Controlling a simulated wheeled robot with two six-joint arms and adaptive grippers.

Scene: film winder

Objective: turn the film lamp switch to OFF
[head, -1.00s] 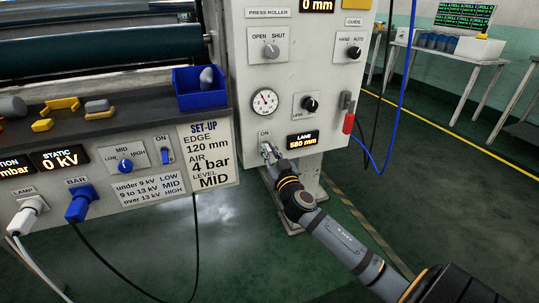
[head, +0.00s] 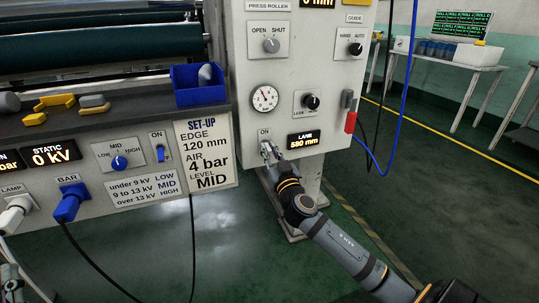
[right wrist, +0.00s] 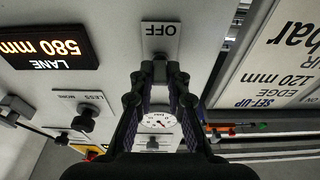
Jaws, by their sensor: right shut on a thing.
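A small toggle switch (right wrist: 160,70) sits low on the light grey cabinet, with an ON label above it in the head view. An OFF label shows upside down beside it in the right wrist view. No lamp name is readable on it. My right gripper (head: 268,152) is at this switch. In the right wrist view its fingers (right wrist: 160,80) are shut on the lever, which they partly hide. A grey part of my left arm (head: 11,284) shows in the bottom left corner; its finger state is unclear.
A LANE display (head: 304,139) reading 580 mm and a black knob (head: 311,101) are close right of the switch. A pressure gauge (head: 264,98) is above. A blue ON switch (head: 160,152) and blue BAR plug (head: 69,202) are on the left panel.

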